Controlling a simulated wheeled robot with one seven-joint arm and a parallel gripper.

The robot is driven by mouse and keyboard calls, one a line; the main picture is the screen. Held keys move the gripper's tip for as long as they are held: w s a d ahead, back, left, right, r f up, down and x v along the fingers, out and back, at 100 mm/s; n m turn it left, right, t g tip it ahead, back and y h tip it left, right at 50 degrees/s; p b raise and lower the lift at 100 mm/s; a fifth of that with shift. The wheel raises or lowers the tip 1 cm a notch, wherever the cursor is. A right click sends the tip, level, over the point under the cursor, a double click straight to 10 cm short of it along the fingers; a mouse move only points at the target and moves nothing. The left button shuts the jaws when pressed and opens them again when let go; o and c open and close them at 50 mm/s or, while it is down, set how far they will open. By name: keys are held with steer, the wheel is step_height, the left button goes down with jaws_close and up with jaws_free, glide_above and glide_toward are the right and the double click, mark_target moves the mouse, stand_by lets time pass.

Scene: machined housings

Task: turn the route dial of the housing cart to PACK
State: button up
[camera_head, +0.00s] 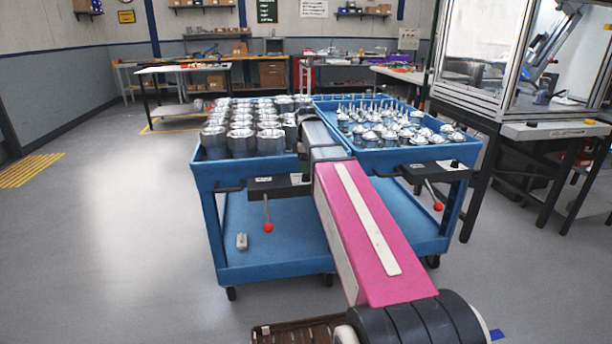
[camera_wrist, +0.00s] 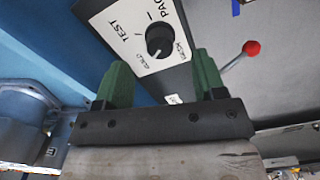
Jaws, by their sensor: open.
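The route dial (camera_wrist: 158,39) is a round black knob on a white plate (camera_wrist: 126,22) set in a dark control box. In the wrist view the plate reads TEST at left and PAC at top, the word cut by the frame edge, with small labels below. A pale mark shows at the knob's lower side; I cannot tell surely which label it points to. My gripper (camera_wrist: 161,70) is open, its green fingers on either side below the knob, apart from it and empty. The housing cart (camera_head: 245,175) is blue and carries silver cylindrical housings (camera_head: 240,142); my arm hides its right part.
A red-balled lever (camera_wrist: 251,48) sticks out right of the control box; it shows under the cart's front in the head view (camera_head: 268,227). A second blue cart (camera_head: 400,160) with smaller metal parts stands close at right. Floor is clear at left.

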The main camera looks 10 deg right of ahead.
mark_target(306, 177)
steer(key=shift+f, duration=2.35)
steer(key=c, duration=0.9)
